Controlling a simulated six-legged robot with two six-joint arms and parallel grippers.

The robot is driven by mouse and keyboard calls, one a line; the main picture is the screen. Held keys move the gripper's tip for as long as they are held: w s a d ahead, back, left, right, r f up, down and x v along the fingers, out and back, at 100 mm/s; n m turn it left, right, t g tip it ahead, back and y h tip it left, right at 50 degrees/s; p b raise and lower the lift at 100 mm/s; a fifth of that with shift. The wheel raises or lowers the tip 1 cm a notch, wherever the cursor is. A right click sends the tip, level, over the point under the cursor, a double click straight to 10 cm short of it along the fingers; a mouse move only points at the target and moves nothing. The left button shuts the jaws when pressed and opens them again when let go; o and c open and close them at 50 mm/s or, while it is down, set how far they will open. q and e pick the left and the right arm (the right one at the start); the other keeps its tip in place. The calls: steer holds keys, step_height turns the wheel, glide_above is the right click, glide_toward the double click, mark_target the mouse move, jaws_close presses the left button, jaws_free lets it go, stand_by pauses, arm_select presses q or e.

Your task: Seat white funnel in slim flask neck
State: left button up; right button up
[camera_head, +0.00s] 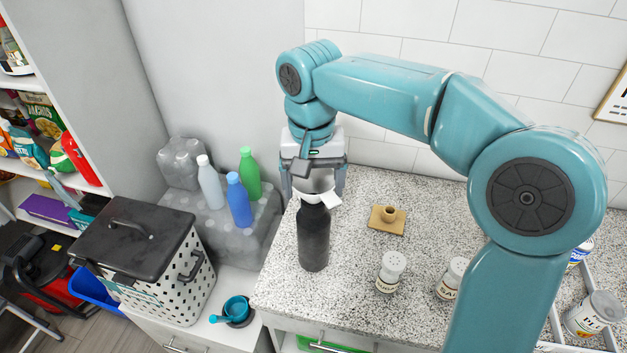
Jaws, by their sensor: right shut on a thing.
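The dark slim flask (313,238) stands upright on the speckled counter near its left edge. The white funnel (330,199) is at the top of the flask, in line with its neck. My right gripper (315,186) points down from above, its two fingers on either side of the funnel, and is shut on it. The funnel's spout and the flask's mouth are hidden, so I cannot tell how deep the spout is in the neck. My left gripper is not in view.
A small brown piece on a tan square base (387,221) lies right of the flask. Two white-lidded shakers (390,271) (452,278) stand nearer the front. The counter (350,292) is clear around the flask. White, blue and green bottles (238,199) stand left, beyond the counter.

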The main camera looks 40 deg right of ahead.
steer(key=o, duration=0.9)
steer(key=shift+r, duration=0.1)
step_height(320, 180, up, 16)
steer(key=p, duration=0.3)
steer(key=shift+a, duration=0.15)
